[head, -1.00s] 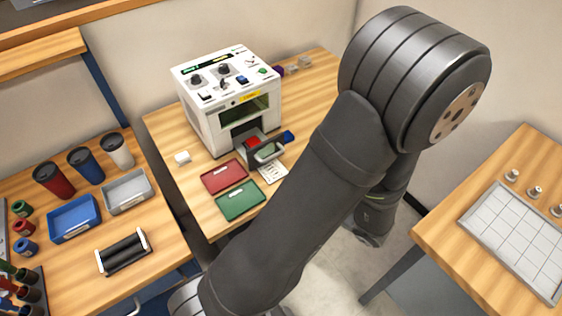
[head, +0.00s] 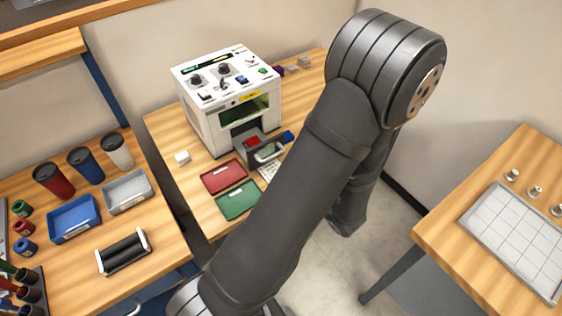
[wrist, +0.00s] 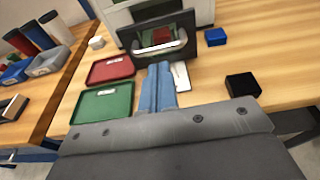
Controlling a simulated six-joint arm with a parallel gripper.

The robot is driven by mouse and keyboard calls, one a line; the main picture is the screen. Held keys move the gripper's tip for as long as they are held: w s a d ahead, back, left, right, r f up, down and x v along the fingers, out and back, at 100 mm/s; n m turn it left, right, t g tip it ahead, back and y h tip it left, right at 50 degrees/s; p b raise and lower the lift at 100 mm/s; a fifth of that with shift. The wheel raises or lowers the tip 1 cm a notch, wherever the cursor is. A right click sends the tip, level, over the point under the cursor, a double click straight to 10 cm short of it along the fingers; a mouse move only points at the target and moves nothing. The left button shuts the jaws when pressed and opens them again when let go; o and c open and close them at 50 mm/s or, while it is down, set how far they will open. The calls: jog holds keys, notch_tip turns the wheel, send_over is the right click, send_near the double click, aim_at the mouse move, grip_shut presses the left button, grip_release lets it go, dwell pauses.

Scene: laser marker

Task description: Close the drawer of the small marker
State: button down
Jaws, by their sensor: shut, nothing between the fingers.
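The small marker is a white box-shaped machine (head: 212,122) with knobs on top, at the back of the middle table. Its dark drawer (head: 268,157) stands out from the front, with a red piece (head: 252,141) in it. In the wrist view the dark drawer front (wrist: 184,45) with its pale handle (wrist: 160,48) faces me. My gripper (wrist: 158,66) is shut and empty. Its blue fingers point at the drawer front, just below the handle in the picture; whether they touch it I cannot tell. In the head view my gripper is hidden behind my arm.
A red tray (head: 223,177) and a green tray (head: 238,201) lie in front of the marker. A blue block (wrist: 216,36) and a black block (wrist: 243,85) are to the right of my fingers. A white card (wrist: 181,76) lies beside the fingers.

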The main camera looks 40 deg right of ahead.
send_near(267, 146)
jog(key=shift+w+f, duration=1.3)
jog(key=shift+w, duration=0.1)
jog(key=shift+w, duration=0.15)
jog(key=x, duration=0.3)
jog(key=r+x, duration=0.1)
jog(key=x, duration=0.2)
jog(key=r+x, duration=0.1)
jog(key=x, duration=0.2)
jog(key=shift+w+f, duration=0.1)
jog(key=shift+w, duration=0.75)
jog(key=v, duration=1.4)
jog(key=shift+s, duration=0.25)
jog(key=x, duration=1.3)
jog(key=shift+w, duration=0.35)
